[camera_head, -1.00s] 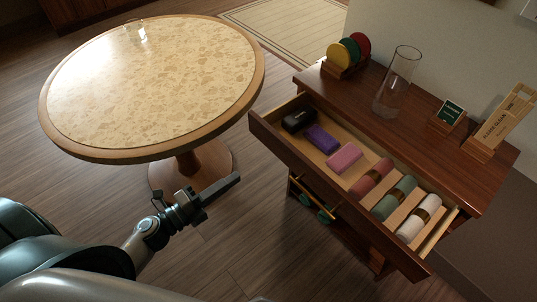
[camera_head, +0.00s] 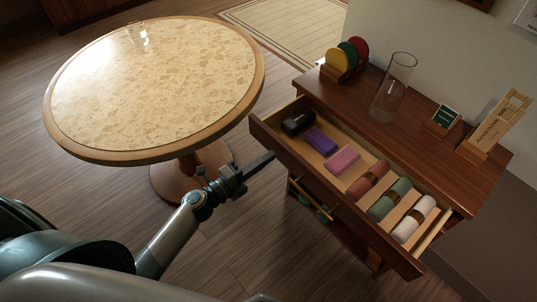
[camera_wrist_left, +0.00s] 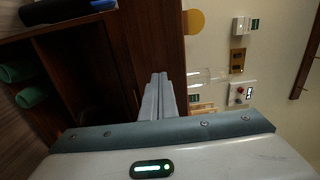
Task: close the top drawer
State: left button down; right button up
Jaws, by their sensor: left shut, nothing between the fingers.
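The top drawer (camera_head: 332,198) of the dark wooden cabinet is pulled out in the head view. It holds a black case (camera_head: 298,122), a purple box (camera_head: 320,140), a pink box (camera_head: 342,159) and rolled napkins in red, green and white. My left gripper (camera_head: 262,161) is shut and empty. In the head view its tip is just left of the drawer front, near the front's far end; I cannot tell if they touch. In the left wrist view the shut fingers (camera_wrist_left: 158,95) point at a dark wooden surface. My right gripper is not in view.
On the cabinet top stand colored discs in a rack (camera_head: 346,60), a glass vase (camera_head: 393,88), a small green sign (camera_head: 444,116) and a wooden card holder (camera_head: 497,126). A round table (camera_head: 155,158) stands at left. Floor shows between table and cabinet.

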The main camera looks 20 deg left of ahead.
pick_arm(q)
jog(key=shift+w+d, duration=0.35)
jog(key=shift+w, duration=0.2)
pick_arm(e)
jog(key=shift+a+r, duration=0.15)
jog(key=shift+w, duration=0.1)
pick_arm(q)
jog(key=shift+w+d, duration=0.3)
jog(key=shift+w, duration=0.25)
send_near(315, 126)
jog(key=shift+x, duration=0.95)
jog(key=b+x, duration=0.2)
jog(key=x, duration=0.6)
jog(key=shift+w+a+f, duration=0.1)
jog(key=shift+a+f, duration=0.05)
jog(key=shift+w, duration=0.25)
jog(key=shift+w+r, duration=0.1)
jog(key=shift+r, duration=0.2)
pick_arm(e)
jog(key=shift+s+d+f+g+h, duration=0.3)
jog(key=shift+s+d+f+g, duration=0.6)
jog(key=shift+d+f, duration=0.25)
pick_arm(q)
jog(key=shift+r, duration=0.1)
